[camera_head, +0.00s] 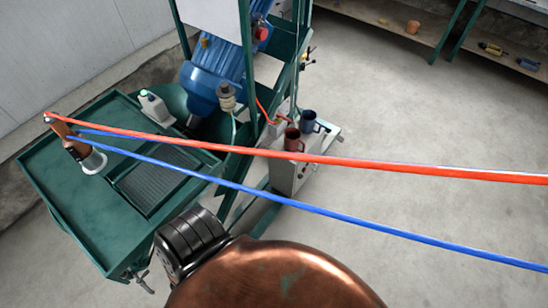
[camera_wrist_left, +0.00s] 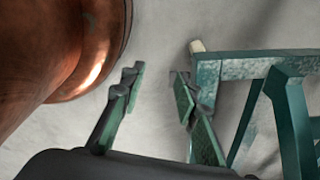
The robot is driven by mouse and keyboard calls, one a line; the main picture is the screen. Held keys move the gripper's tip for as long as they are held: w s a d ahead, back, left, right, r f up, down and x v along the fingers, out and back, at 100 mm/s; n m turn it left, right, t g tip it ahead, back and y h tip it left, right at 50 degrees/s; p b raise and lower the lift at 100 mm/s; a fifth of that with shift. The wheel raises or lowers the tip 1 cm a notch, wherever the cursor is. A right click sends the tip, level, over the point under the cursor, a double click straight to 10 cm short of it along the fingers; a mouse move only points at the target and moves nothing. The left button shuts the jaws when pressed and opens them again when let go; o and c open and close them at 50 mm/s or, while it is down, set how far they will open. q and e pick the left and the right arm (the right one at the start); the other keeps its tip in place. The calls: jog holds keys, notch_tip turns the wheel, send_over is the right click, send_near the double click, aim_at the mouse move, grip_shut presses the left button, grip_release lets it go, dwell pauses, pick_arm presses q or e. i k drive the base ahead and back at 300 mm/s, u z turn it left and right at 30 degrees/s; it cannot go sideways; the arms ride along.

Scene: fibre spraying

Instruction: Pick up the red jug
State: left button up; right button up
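The red jug (camera_head: 293,140) stands upright on a grey box-like ledge (camera_head: 285,172), right of centre in the head view. A blue jug (camera_head: 309,121) stands close behind it, slightly to the right. The red hose passes across the view just below the red jug. My left gripper (camera_wrist_left: 157,84) shows in the left wrist view, with its two fingers apart and nothing between them. No jug shows in that view. My left gripper cannot be made out in the head view, and my right gripper is in neither view.
A red hose (camera_head: 400,165) and a blue hose (camera_head: 400,240) cross the head view from a brown spray tool (camera_head: 76,148). This stands on a green tray table (camera_head: 75,205). A large copper body (camera_head: 270,278) fills the bottom. Green framing (camera_wrist_left: 240,65) is right of the left gripper.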

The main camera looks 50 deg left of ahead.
aim_at(292, 135)
jog(key=k, duration=0.35)
jog(key=u, duration=0.7)
